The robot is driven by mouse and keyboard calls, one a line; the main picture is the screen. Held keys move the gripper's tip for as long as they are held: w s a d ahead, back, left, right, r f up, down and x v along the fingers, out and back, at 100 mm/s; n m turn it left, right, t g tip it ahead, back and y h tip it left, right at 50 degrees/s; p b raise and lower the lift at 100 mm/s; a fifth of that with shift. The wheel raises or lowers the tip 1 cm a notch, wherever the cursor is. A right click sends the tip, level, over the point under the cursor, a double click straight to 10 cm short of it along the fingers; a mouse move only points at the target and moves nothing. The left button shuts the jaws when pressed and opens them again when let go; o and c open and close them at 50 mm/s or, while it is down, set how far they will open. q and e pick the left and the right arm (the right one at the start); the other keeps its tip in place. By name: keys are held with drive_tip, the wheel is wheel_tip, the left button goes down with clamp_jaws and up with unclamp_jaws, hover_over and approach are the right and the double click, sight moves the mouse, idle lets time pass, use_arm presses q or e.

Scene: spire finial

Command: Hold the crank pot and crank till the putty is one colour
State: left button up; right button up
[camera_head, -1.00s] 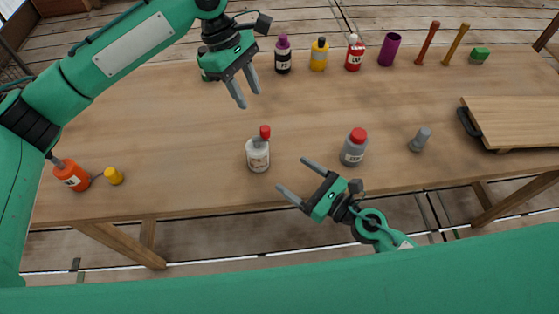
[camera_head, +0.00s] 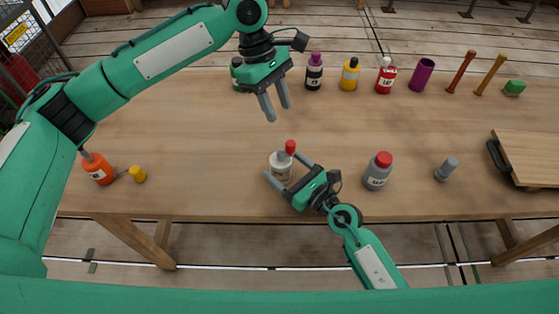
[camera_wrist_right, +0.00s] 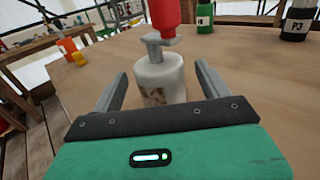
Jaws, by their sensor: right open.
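The crank pot (camera_head: 281,168) is a small whitish pot with a red knob (camera_head: 290,147) on top. It stands upright on the table, front centre. In the right wrist view the pot (camera_wrist_right: 158,82) has a grey crank arm on its lid under the red knob (camera_wrist_right: 166,14), and brownish patches on its side. My right gripper (camera_head: 287,167) is open, with its fingers on either side of the pot; I cannot tell if they touch it. My left gripper (camera_head: 275,112) is open and empty, pointing down above the table behind the pot. The putty inside is hidden.
A grey bottle with red cap (camera_head: 377,172) and a grey peg-like piece (camera_head: 447,169) stand right of the pot. An orange bottle (camera_head: 98,168) and yellow piece (camera_head: 138,174) are at left. Several bottles line the back. A wooden board (camera_head: 530,158) lies at right.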

drive_tip(key=shift+x, duration=1.25)
drive_tip(key=c, duration=1.1)
drive_tip(key=shift+c, duration=0.2)
